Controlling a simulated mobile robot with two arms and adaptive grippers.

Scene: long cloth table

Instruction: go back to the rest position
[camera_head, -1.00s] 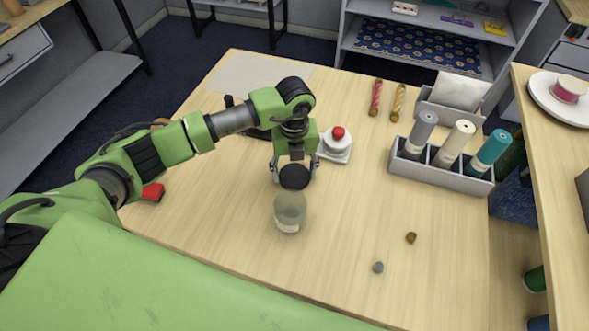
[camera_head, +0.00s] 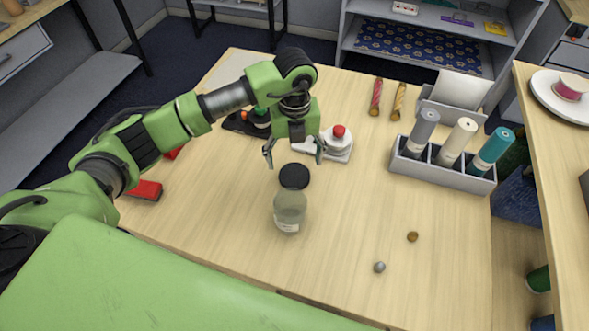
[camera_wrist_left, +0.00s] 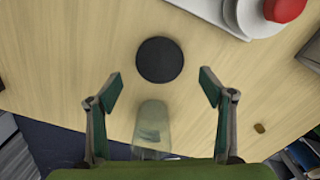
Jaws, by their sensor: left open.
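My left gripper (camera_head: 295,155) is open and empty above the table, with its fingers pointing down. Just below it in the head view stands a pale translucent jar (camera_head: 290,212) with a black round lid (camera_head: 294,176). In the left wrist view the lid (camera_wrist_left: 159,60) shows beyond the spread fingertips (camera_wrist_left: 159,88), apart from both. The jar body (camera_wrist_left: 151,124) shows between the fingers in that view. My right gripper is not in view.
A white device with a red knob (camera_head: 338,131) stands behind the gripper. A grey rack (camera_head: 441,175) holds rolls at the right. Two small pebble-like pieces (camera_head: 412,236) lie front right. A red block (camera_head: 146,190) lies at left. The table's middle right is clear.

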